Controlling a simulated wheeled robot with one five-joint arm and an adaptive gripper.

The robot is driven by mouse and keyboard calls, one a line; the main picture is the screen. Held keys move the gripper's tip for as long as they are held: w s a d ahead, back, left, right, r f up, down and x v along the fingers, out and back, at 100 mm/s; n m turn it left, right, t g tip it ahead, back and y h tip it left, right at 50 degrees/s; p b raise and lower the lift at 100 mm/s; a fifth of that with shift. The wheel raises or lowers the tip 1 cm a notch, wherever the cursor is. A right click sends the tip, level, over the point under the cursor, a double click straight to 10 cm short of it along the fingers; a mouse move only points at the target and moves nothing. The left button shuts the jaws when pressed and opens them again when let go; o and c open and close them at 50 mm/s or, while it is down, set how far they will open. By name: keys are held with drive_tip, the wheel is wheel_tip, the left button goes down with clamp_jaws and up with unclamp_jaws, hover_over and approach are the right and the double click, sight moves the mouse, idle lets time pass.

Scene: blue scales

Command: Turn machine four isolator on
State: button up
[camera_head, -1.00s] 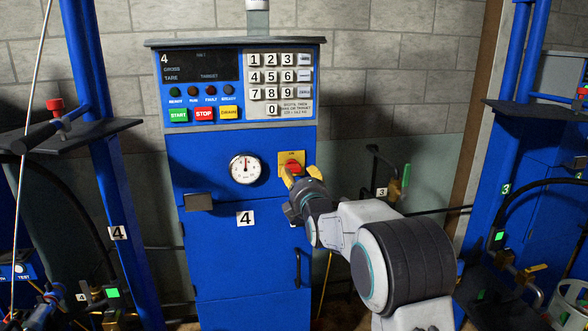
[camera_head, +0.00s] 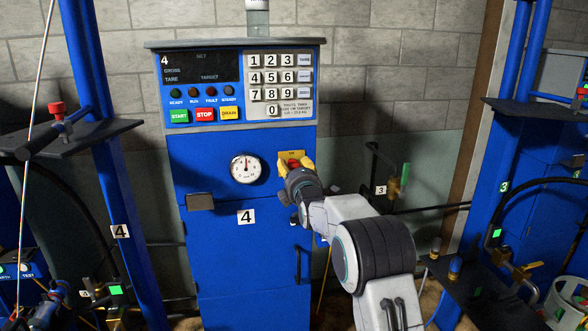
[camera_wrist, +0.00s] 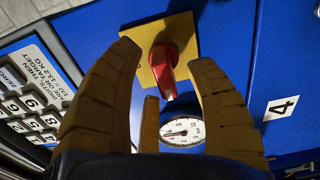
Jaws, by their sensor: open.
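Machine four is the blue cabinet (camera_head: 240,270) with a 4 label on its front. Its isolator is a red rotary handle on a yellow plate, right of the round gauge. In the head view my gripper (camera_head: 294,164) covers most of the isolator, and a little of the yellow plate (camera_head: 291,154) shows above. In the wrist view the red handle (camera_wrist: 164,67) lies between my open yellow fingers (camera_wrist: 165,60), toward their tips. No contact is visible, and the gap in depth is hard to judge.
The gauge (camera_head: 246,169) is just left of the isolator, below a keypad (camera_head: 281,76) and the START, STOP and DRAIN buttons (camera_head: 204,114). A green-handled valve (camera_head: 405,175) tagged 3 is to the right. Dark shelves stand on both sides.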

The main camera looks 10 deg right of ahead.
clamp_jaws()
idle(0.5)
